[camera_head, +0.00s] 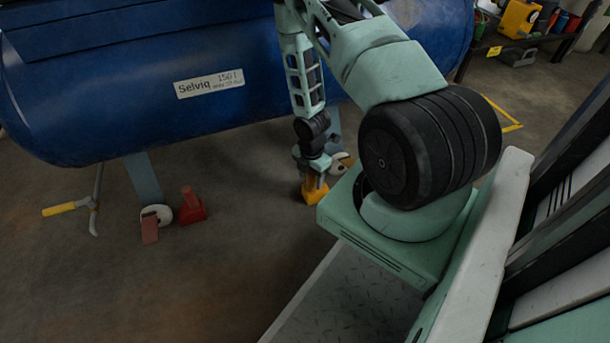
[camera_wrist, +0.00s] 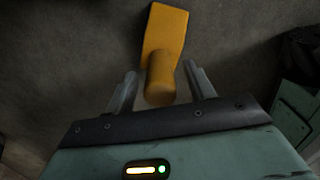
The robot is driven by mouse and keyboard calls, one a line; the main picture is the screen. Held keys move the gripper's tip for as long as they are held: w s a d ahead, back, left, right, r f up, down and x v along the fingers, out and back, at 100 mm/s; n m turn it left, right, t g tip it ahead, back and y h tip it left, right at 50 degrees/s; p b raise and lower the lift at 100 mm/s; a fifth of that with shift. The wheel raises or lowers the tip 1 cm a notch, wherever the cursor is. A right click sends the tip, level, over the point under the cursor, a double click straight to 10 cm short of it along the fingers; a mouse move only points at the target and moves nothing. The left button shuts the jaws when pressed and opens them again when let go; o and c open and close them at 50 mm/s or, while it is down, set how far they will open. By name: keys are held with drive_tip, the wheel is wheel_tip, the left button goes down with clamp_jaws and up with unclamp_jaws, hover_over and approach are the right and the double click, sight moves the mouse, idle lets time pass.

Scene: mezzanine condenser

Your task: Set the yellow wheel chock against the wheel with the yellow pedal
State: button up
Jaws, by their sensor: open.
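The yellow wheel chock (camera_head: 314,194) stands on the floor below my gripper (camera_head: 313,172) in the head view. In the wrist view the chock's flat yellow body (camera_wrist: 164,30) lies beyond my gripper (camera_wrist: 160,72). Its upright round handle (camera_wrist: 161,80) is between the two open fingers, with a gap to each side. A pale wheel (camera_head: 339,168) under the blue tank's right leg is close behind the chock, partly hidden by my arm; its pedal's colour is unclear. The left wheel (camera_head: 160,212) has a reddish-brown pedal (camera_head: 150,231).
A red chock (camera_head: 191,207) stands just right of the left wheel. The blue tank (camera_head: 120,95) hangs low over the wheels. A yellow-gripped handle (camera_head: 66,208) sticks out at left. A workbench (camera_head: 520,40) is at back right. The front floor is clear.

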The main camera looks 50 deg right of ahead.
drive_tip(key=shift+f+b, duration=0.65)
drive_tip(key=shift+f, duration=0.45)
